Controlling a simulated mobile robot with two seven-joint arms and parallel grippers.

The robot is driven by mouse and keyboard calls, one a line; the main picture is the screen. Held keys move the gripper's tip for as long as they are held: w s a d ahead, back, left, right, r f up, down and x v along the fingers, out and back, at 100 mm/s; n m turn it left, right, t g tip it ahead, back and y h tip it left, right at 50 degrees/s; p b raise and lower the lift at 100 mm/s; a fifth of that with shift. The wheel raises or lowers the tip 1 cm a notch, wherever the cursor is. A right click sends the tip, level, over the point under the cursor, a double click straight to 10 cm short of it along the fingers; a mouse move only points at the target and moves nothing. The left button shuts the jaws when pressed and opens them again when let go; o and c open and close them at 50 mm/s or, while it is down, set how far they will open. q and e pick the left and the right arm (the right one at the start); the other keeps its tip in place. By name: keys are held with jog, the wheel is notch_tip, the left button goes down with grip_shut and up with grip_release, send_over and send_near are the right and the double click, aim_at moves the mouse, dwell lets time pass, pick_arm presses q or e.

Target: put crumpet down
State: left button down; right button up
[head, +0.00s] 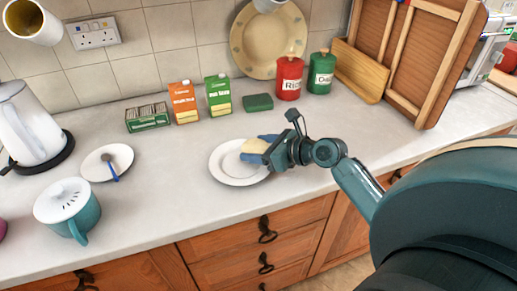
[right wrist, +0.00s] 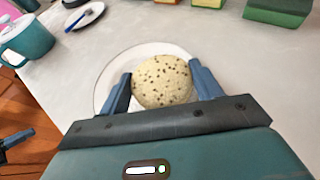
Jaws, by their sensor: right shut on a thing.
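The crumpet (right wrist: 162,82) is a round, pale disc with brown specks. My right gripper (right wrist: 163,86) is shut on it, with one blue finger on each side. In the head view the crumpet (head: 254,147) shows between the blue fingers of my right gripper (head: 259,147), over a white plate (head: 228,175) on the counter. The plate (right wrist: 108,84) also shows beneath it in the right wrist view. I cannot tell whether the crumpet touches the plate. My left gripper is not in the head view.
A green block (head: 258,102), cartons (head: 218,95) and red and green canisters (head: 289,78) stand behind the plate. A small plate with a blue-handled spoon (head: 97,162), a lidded teal mug (head: 70,208) and a kettle (head: 28,125) are at left.

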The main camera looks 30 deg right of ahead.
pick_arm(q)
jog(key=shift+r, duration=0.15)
pick_arm(e)
jog(key=shift+f, duration=0.3)
jog(key=shift+f, duration=0.1)
jog(key=o, duration=0.5)
jog(key=shift+f, duration=0.1)
jog(key=o, duration=0.5)
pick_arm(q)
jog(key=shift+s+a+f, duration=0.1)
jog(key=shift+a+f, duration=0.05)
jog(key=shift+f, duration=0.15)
